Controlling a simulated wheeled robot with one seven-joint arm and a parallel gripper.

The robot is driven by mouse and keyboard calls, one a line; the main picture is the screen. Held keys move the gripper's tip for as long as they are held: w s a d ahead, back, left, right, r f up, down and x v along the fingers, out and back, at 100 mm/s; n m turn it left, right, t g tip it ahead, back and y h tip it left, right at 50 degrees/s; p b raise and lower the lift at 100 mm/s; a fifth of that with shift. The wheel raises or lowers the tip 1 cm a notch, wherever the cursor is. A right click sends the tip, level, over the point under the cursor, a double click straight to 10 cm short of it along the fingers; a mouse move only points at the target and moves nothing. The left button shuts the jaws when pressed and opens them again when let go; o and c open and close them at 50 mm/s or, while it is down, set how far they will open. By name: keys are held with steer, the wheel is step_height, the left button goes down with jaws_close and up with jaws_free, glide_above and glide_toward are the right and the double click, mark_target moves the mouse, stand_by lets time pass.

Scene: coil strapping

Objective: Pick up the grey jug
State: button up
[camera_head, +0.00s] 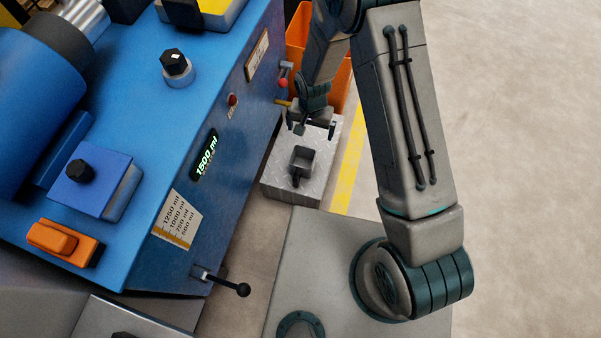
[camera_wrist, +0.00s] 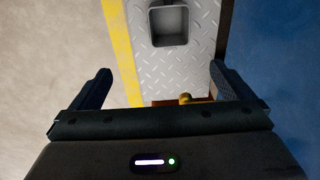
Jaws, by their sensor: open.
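The grey jug (camera_head: 302,161) is a small open-topped square vessel. It stands upright on a metal tread-plate platform (camera_head: 275,185) beside the blue machine. In the wrist view the jug (camera_wrist: 169,26) is at the top centre, cut off by the frame edge, and its dark inside shows. My gripper (camera_head: 314,128) is above and just behind the jug in the head view. In the wrist view its two fingers (camera_wrist: 158,88) are spread wide apart with nothing between them. The jug lies beyond the fingertips and is not touched.
The blue machine (camera_head: 150,150) stands left of the platform, with a display reading 1500 ml and a black-knobbed lever (camera_head: 242,289). A brass spout (camera_head: 283,103) juts out near my gripper. An orange bin (camera_head: 297,45) stands behind. Floor at right is clear.

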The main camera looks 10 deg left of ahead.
steer(key=b, duration=0.2)
glide_toward(301, 168)
steer(key=w, duration=0.3)
steer(key=shift+s+a+f+b, duration=0.15)
steer(key=shift+f+b, duration=1.2)
steer(key=shift+f, duration=2.15)
steer(key=shift+w+a+f+b, duration=0.1)
steer(key=shift+f+b, duration=1.2)
steer(key=shift+f, duration=2.2)
steer(key=shift+c, duration=0.3)
steer(key=c, duration=1)
